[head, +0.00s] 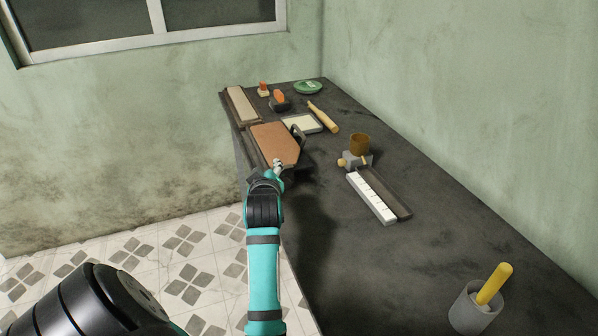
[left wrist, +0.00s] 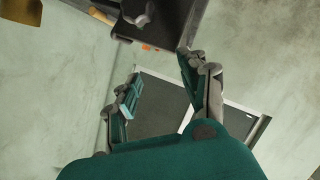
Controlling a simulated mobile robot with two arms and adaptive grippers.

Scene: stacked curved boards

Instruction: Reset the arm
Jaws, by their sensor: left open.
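My left arm comes up from the bottom of the head view and reaches forward along the left edge of the dark table (head: 350,262). My left gripper (head: 277,167) is at the near edge of a brown board (head: 275,143); I cannot tell whether it touches the board. In the left wrist view my left gripper's fingers (left wrist: 166,88) are spread apart with nothing held between them. My right gripper is in neither view.
A white strip (head: 371,198), a brown cup (head: 359,144), a wooden roller (head: 323,117), a green dish (head: 308,87) and a grey pot (head: 474,309) with a yellow stick stand on the table. A green wall bounds its right side. The near middle of the table is clear.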

